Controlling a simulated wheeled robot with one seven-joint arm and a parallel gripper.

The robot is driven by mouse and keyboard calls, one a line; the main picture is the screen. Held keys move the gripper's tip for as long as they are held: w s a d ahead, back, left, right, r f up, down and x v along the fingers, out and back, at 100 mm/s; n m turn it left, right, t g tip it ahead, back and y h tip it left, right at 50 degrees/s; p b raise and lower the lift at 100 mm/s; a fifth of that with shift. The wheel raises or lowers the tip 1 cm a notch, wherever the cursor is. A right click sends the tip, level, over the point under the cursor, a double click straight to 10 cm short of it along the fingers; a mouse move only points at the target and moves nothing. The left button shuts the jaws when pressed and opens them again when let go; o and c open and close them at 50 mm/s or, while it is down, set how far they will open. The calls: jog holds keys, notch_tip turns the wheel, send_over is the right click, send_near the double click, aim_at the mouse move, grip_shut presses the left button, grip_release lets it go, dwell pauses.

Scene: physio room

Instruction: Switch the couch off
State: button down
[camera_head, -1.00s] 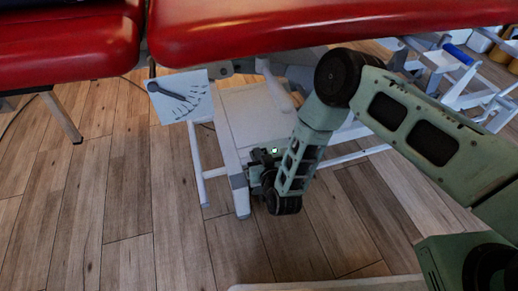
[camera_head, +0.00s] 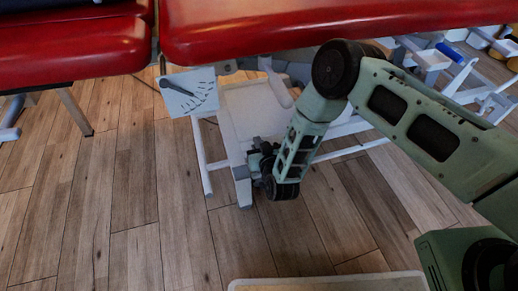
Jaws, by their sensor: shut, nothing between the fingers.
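The couch (camera_head: 330,22) has a red padded top on a white metal frame. Under it is a pale box (camera_head: 235,110) with a light top. My gripper (camera_head: 255,152) is small and dark in the picture, low at the front of this box near the frame leg. It is shut with nothing seen in it. Its fingertips and whatever they face are partly hidden by my wrist. No green light shows by the gripper now. I cannot make out a switch there.
A white plate (camera_head: 190,92) with dark marks and a thin dark lever hangs below the couch edge. A frame leg (camera_head: 243,188) stands beside my gripper. Another red couch section (camera_head: 70,50) is at the left. Wooden floor (camera_head: 120,190) is open at the front left.

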jog(key=p+v, duration=0.3)
jog(key=v, duration=0.7)
jog(key=shift+a+r+p, duration=0.2)
jog(key=shift+r+p, duration=0.15)
jog(key=shift+p, duration=0.05)
jog(key=shift+s, duration=0.15)
